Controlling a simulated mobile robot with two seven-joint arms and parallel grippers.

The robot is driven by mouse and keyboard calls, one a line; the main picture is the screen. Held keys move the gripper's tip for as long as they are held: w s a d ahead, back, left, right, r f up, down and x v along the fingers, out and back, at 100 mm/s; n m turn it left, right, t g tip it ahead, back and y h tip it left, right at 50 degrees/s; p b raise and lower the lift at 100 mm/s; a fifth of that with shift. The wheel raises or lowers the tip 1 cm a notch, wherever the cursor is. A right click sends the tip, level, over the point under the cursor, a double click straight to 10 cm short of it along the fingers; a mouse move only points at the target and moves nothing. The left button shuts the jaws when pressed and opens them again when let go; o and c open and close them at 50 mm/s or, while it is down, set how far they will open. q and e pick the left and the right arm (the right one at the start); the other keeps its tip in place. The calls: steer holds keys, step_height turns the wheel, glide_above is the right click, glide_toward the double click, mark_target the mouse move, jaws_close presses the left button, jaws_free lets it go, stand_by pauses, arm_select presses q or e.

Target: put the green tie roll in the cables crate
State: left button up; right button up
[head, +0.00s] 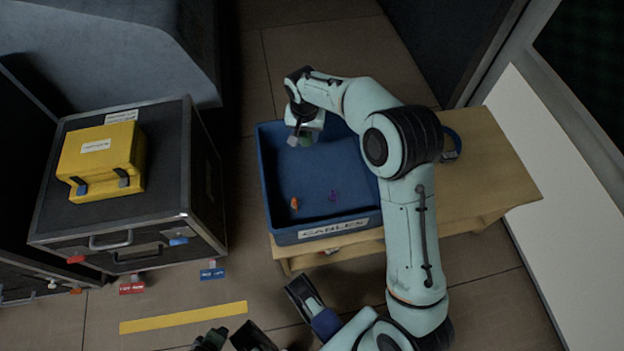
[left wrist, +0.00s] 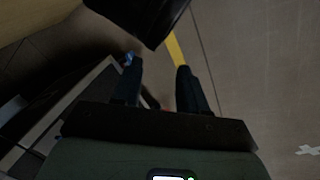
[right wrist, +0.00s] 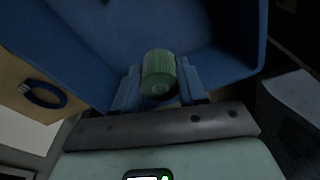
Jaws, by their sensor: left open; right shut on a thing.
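The green tie roll (right wrist: 159,75) is between the fingers of my right gripper (right wrist: 158,85), which is shut on it. In the head view my right gripper (head: 300,138) holds the roll (head: 307,139) over the far left part of the blue cables crate (head: 333,231). The crate's blue wall also fills much of the right wrist view (right wrist: 100,50). How high the roll is above the crate floor is hard to tell. My left gripper (left wrist: 157,70) is open and empty, away from the crate.
The crate stands on a wooden bench (head: 490,165). It contains a small orange thing (head: 294,203) and a small purple thing (head: 333,196). A blue ring (right wrist: 42,94) lies on the bench beside it. A yellow case (head: 100,163) sits on a black flight case (head: 165,215) at left.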

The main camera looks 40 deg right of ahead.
step_height(320, 180, down, 5)
steer(key=b, duration=0.3)
glide_above(307, 173)
steer(key=f, duration=0.8)
steer(key=shift+s+a, duration=0.15)
steer(key=shift+s, duration=0.05)
step_height(307, 173, down, 5)
steer(key=shift+f+b, duration=0.15)
steer(key=shift+b, duration=0.55)
arm_select(q)
steer(key=s+a+f+g, duration=0.2)
steer(key=s+f, duration=0.2)
steer(key=f, duration=0.3)
steer(key=shift+s+n, duration=0.3)
steer(key=shift+s, duration=0.05)
steer(key=shift+f, duration=0.1)
arm_select(e)
steer(key=shift+f, duration=0.15)
steer(key=o, duration=1)
arm_select(q)
steer(key=shift+s+f, duration=0.1)
steer(key=shift+s, duration=0.1)
